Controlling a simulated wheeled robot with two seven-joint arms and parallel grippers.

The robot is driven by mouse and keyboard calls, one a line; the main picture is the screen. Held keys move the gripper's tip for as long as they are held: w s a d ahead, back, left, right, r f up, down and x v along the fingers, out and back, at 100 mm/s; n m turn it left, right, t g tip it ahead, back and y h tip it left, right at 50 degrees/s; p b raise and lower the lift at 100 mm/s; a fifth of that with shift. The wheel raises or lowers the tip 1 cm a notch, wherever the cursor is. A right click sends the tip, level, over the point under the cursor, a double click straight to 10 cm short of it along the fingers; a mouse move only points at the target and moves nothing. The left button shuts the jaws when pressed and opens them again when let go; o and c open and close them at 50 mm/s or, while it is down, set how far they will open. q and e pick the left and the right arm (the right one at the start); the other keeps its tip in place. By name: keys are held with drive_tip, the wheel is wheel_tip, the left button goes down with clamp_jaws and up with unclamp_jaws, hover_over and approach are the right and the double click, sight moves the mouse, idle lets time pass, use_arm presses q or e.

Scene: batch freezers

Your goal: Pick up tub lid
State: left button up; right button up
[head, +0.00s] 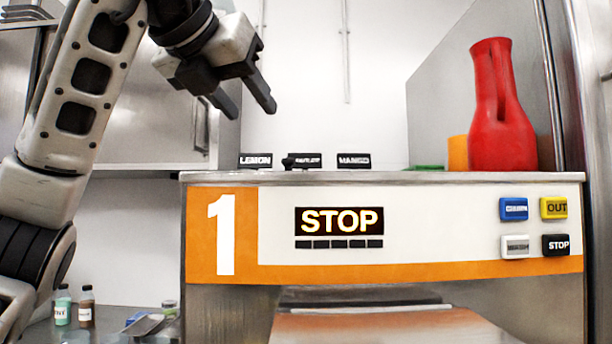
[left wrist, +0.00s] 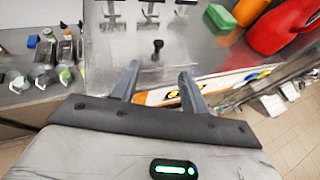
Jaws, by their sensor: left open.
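A flat green piece (head: 427,168), which looks like the tub lid, lies on the steel top of machine 1 beside an orange tub (head: 457,153). In the left wrist view the green piece (left wrist: 220,18) is at the upper right, next to the orange tub (left wrist: 248,10). My left gripper (head: 249,105) is open and empty, above the machine top and left of the green piece. In the left wrist view its fingers (left wrist: 158,72) are apart, with a small black knob (left wrist: 157,48) on the machine top showing beyond them. My right gripper is not in view.
A tall red jug (head: 491,110) stands right of the orange tub. Black flavour labels, including LEMON (head: 255,160) and MANGO (head: 354,160), stand along the machine top. Small bottles (head: 87,307) stand on the lower left counter. The air above the machine's middle is clear.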

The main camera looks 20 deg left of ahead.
use_arm(q)
drive_tip(key=p, duration=0.2)
approach(288, 161)
drive_tip(key=x, duration=0.3)
drive_tip(key=r+x, duration=0.1)
drive_tip(key=x, duration=0.1)
drive_tip(key=shift+w+a+f, duration=0.15)
drive_tip(key=shift+w+a, duration=0.2)
drive_tip(key=shift+w+f, duration=0.25)
drive_tip(key=shift+w, duration=0.25)
drive_tip(key=p+x, duration=0.1)
drive_tip(key=x, duration=0.2)
drive_tip(key=shift+w+f+p, duration=0.2)
drive_tip(key=shift+w+p, duration=0.05)
drive_tip(key=shift+p, duration=0.1)
drive_tip(key=shift+w+f, duration=0.2)
drive_tip(key=shift+w, duration=0.15)
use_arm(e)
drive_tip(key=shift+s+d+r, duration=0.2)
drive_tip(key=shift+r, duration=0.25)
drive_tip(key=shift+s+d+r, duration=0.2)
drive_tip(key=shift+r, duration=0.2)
use_arm(q)
drive_tip(key=shift+c, duration=0.4)
clamp_jaws()
